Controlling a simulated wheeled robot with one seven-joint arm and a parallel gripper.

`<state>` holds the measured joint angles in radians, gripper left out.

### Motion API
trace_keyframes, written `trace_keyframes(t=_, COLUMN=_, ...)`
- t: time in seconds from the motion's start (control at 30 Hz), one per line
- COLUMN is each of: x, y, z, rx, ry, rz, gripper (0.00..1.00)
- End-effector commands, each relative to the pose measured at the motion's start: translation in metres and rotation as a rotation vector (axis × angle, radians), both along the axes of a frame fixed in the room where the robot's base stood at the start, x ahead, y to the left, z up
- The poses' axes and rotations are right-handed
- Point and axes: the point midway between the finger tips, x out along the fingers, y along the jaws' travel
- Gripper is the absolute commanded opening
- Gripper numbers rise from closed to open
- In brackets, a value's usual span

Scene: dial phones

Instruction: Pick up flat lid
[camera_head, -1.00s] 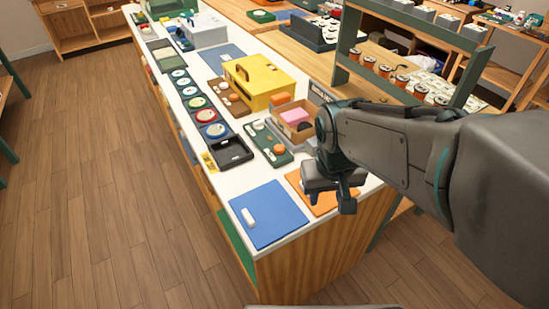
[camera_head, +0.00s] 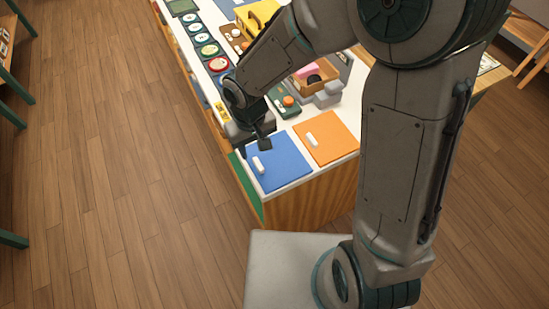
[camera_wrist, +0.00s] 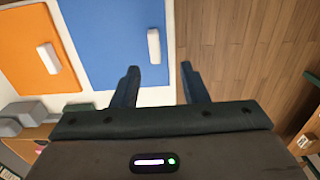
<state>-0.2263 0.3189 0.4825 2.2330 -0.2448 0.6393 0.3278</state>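Two flat square lids with white bar handles lie side by side at the counter's near end. The blue lid (camera_head: 284,170) is on the left and the orange lid (camera_head: 330,150) on the right. In the wrist view, the blue lid (camera_wrist: 105,40) and its white handle (camera_wrist: 153,46) appear just beyond my fingertips; the orange lid (camera_wrist: 20,55) is farther left. My gripper (camera_wrist: 160,68) is open and empty, its fingers spread either side of the handle's line but apart from it. In the head view, my gripper (camera_head: 259,140) hangs near the blue lid's far edge, partly hiding it.
The white counter top (camera_head: 275,129) ends close beside the blue lid, with open wooden floor (camera_head: 130,180) to the left. Round dishes (camera_head: 209,50), a green tray (camera_head: 287,108) and a box with a pink item (camera_head: 312,75) stand farther back.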

Motion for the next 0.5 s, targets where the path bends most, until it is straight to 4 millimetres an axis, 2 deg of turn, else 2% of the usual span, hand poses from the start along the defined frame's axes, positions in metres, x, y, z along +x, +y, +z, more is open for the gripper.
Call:
trace_keyframes(t=0.1, x=-0.001, y=0.000, z=-0.015, rx=-0.001, ry=0.002, rz=0.001, gripper=0.40)
trace_keyframes(t=0.33, x=0.000, y=-0.002, z=-0.028, rx=-0.002, ry=0.003, rz=0.000, gripper=0.40)
trace_keyframes(t=0.5, x=0.002, y=-0.008, z=-0.050, rx=-0.002, ry=0.003, rz=0.001, gripper=0.40)
